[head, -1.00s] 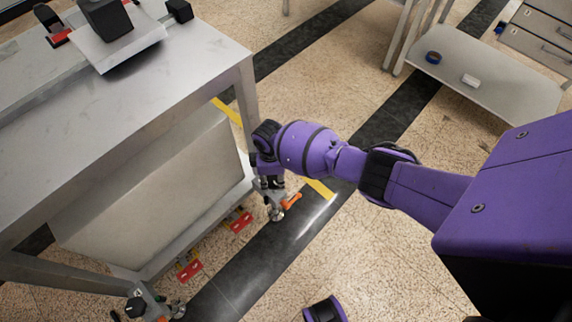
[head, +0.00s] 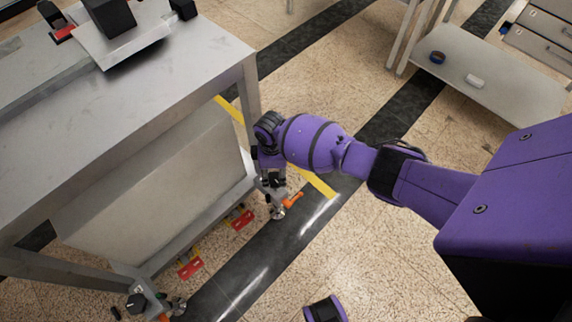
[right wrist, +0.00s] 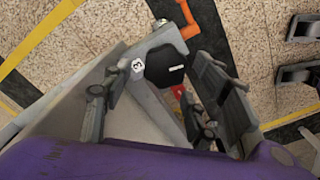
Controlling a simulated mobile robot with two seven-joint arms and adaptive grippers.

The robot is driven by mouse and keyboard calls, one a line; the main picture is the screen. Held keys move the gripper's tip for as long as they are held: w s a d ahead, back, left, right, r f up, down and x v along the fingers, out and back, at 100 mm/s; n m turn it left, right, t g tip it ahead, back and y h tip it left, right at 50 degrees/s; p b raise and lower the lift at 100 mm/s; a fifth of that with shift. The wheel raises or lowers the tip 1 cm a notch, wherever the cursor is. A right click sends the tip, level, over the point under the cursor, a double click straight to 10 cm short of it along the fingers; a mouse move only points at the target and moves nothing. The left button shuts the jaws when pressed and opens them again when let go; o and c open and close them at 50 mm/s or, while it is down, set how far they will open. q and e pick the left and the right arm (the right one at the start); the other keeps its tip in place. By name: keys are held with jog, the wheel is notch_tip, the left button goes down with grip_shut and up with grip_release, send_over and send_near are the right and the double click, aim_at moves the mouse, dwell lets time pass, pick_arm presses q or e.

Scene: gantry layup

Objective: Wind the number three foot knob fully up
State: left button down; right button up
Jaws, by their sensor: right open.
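The number three foot knob (right wrist: 166,66) is black, beside a pale tag marked 3 (right wrist: 138,66) in the right wrist view. It lies between the two spread fingers of my right gripper (right wrist: 158,78). I cannot tell whether either finger touches it. In the head view my right gripper (head: 270,180) points down at the table's near right corner foot (head: 278,213), and my wrist and fingers hide the knob there. An orange lever (head: 293,200) sticks out beside that foot; it also shows in the right wrist view (right wrist: 187,20). My left gripper is not in view.
The steel table (head: 190,90) stands over the foot, with a leg (head: 250,95) close to my right wrist. Red tags (head: 190,268) sit along its lower edge. Another foot with a black knob (head: 137,302) is at bottom left. Open floor lies right of the table.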

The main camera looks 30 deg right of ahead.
notch_tip(320, 180, up, 10)
dwell(0.3)
jog(key=f+m, duration=0.1)
jog(key=m, duration=0.1)
jog(key=f+m, duration=0.1)
jog(key=m, duration=0.2)
jog(key=d+f+m+b, duration=0.1)
jog(key=f+m, duration=0.1)
jog(key=m, duration=0.1)
jog(key=shift+s, duration=0.1)
jog(key=shift+s+a+f+m, duration=0.15)
jog(key=shift+a+f+m, duration=0.05)
jog(key=shift+m, duration=0.8)
jog(key=shift+a+f+m, duration=0.1)
jog(key=shift+a+m, duration=0.15)
jog(key=shift+m, duration=0.65)
notch_tip(320, 180, down, 7)
jog(key=b, duration=0.2)
jog(key=shift+b, duration=0.3)
jog(key=shift+f, duration=0.35)
